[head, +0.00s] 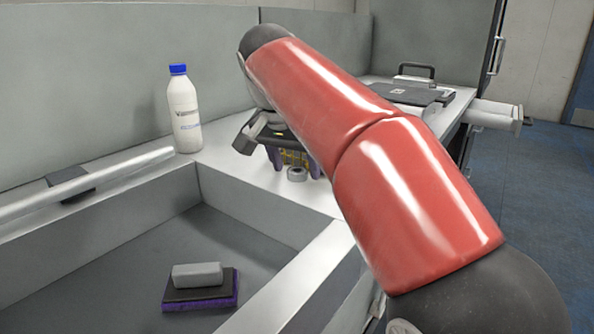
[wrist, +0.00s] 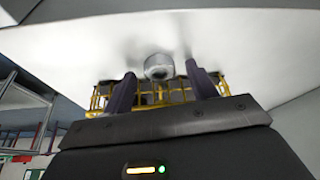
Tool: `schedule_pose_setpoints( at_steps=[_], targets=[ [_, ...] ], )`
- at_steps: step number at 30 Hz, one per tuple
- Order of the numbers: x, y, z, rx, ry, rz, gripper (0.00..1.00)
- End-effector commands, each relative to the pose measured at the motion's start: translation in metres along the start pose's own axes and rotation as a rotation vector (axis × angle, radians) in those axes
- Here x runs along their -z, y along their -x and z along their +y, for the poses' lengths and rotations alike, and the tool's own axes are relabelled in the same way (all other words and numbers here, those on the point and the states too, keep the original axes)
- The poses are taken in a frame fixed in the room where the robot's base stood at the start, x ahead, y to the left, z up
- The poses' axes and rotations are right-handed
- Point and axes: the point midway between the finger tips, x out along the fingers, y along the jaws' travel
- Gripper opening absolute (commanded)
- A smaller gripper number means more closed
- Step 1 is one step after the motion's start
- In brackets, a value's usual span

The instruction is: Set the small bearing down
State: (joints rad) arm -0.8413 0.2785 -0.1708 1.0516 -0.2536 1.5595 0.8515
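The small bearing (head: 296,174) is a grey metal ring on the pale countertop (head: 225,160), near the inner edge of the sink. It also shows in the wrist view (wrist: 158,67), between and just beyond the fingertips. My gripper (head: 294,172) is above the counter at the bearing, with its dark purple fingers apart. In the wrist view my gripper (wrist: 160,72) shows a visible gap between each finger and the bearing. The bearing appears to rest on the counter. My red arm covers part of the counter to the right.
A white bottle with a blue cap (head: 183,110) stands left of my gripper. The sunken basin (head: 130,255) holds a grey block (head: 197,274) on a black and purple pad (head: 200,297). A dark case (head: 405,94) lies at the back right. Yellow wirework (wrist: 165,95) shows behind the fingers.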

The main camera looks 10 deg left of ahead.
Motion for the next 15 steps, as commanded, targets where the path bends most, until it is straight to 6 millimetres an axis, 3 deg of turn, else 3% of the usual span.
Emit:
schedule_pose_setpoints(
  at_steps=[1,11,15],
  targets=[
    [-0.0001,0.0001,-0.0001,0.0,0.0,0.0,0.51],
    [-0.0001,0.0004,-0.0002,0.0,0.0,0.0,0.08],
    [-0.0001,0.0004,-0.0001,0.0,0.0,0.0,0.08]
  ],
)
